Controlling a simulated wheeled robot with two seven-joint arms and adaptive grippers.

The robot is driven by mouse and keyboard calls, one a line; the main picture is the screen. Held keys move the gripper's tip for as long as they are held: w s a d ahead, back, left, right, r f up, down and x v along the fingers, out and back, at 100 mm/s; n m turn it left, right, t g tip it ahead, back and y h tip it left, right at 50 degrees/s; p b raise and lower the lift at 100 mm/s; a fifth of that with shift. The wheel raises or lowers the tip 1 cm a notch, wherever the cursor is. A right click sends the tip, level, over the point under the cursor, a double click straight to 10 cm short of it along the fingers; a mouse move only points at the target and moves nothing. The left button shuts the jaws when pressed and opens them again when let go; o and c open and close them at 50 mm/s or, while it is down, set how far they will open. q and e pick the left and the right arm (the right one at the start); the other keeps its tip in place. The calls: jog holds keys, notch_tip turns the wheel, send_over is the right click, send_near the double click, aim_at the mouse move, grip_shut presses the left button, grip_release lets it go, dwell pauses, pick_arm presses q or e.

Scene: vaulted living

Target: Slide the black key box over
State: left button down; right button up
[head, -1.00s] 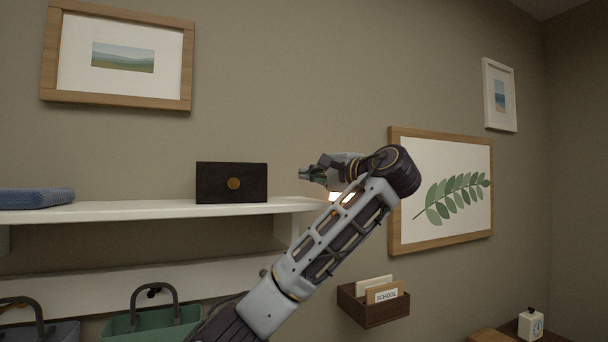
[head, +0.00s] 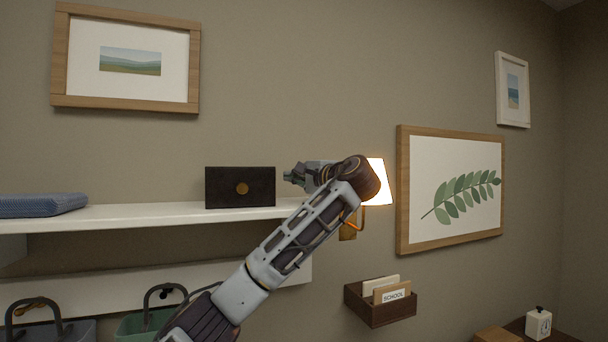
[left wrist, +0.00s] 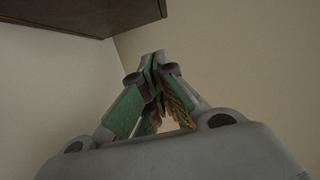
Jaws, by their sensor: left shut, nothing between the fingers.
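The black key box (head: 240,188) with a round brass-coloured disc on its front stands on the white shelf (head: 130,214), near the shelf's right end. My left gripper (head: 288,176) is just right of the box, with its fingertips pointing left toward the box's right side and a small gap visible between them. In the left wrist view the fingers (left wrist: 152,62) are shut together with nothing between them. A dark edge at the top left of that view (left wrist: 80,12) may be the underside of a box or shelf; I cannot tell which. My right gripper is not in view.
A blue folded item (head: 40,204) lies on the shelf at the left, with bare shelf between it and the box. A lit wall lamp (head: 376,180) is behind my left arm. Baskets (head: 150,324) hang below. A wooden letter holder (head: 380,304) is on the wall.

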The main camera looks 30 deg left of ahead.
pick_arm(q)
jog(key=shift+s+a+p, duration=0.3)
jog(key=shift+s+a, duration=0.65)
jog(key=shift+s, duration=0.3)
jog(key=shift+a, duration=0.1)
